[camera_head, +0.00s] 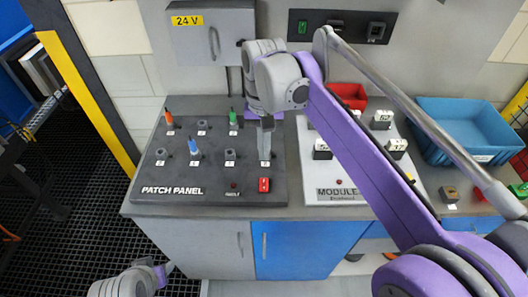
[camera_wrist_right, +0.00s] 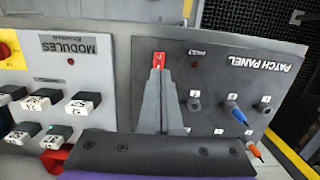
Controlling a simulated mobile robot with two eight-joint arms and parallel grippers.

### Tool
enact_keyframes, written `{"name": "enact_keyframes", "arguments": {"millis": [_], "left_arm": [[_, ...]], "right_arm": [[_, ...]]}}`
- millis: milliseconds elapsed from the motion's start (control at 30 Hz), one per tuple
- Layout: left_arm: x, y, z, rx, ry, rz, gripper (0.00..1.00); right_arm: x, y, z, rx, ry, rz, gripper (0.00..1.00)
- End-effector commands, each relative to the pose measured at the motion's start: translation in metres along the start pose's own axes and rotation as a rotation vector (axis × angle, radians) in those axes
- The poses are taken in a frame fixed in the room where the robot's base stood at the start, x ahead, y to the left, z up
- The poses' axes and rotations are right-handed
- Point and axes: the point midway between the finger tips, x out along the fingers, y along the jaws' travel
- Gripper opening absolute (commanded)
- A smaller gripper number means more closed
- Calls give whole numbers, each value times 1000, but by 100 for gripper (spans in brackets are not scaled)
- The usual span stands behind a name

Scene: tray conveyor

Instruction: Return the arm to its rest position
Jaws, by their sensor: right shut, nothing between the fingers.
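My right arm, purple and grey, reaches in from the right in the head view. Its gripper (camera_head: 265,157) points down over the right part of the dark patch panel (camera_head: 235,185), shut and empty. In the right wrist view the fingers (camera_wrist_right: 158,75) meet in front of a red switch (camera_wrist_right: 160,58) on the panel. In the head view the red switch (camera_head: 264,185) shows just below the fingertips; whether they touch cannot be told. My left gripper (camera_head: 165,270) is at the lower left, in front of the cabinet, and its opening is unclear.
Orange, blue and green plugs stand in the patch panel. The white modules board (camera_head: 345,192) with several blocks lies beside it, partly behind my right arm. A blue bin (camera_head: 465,150) and a red bin (camera_head: 348,98) stand to the right. A 24 V box (camera_head: 213,45) hangs behind.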

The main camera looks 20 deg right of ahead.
Motion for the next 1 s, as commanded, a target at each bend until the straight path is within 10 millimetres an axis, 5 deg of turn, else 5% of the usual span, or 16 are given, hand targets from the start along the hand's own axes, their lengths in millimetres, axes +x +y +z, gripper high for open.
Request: {"name": "enact_keyframes", "arguments": {"millis": [567, 1000], "left_arm": [[0, 0, 0, 0, 0, 0, 50], [0, 0, 0, 0, 0, 0, 50]], "right_arm": [[11, 10, 10, -21, 49, -15, 0], [131, 75, 89, -211, 460, -64, 0]]}}
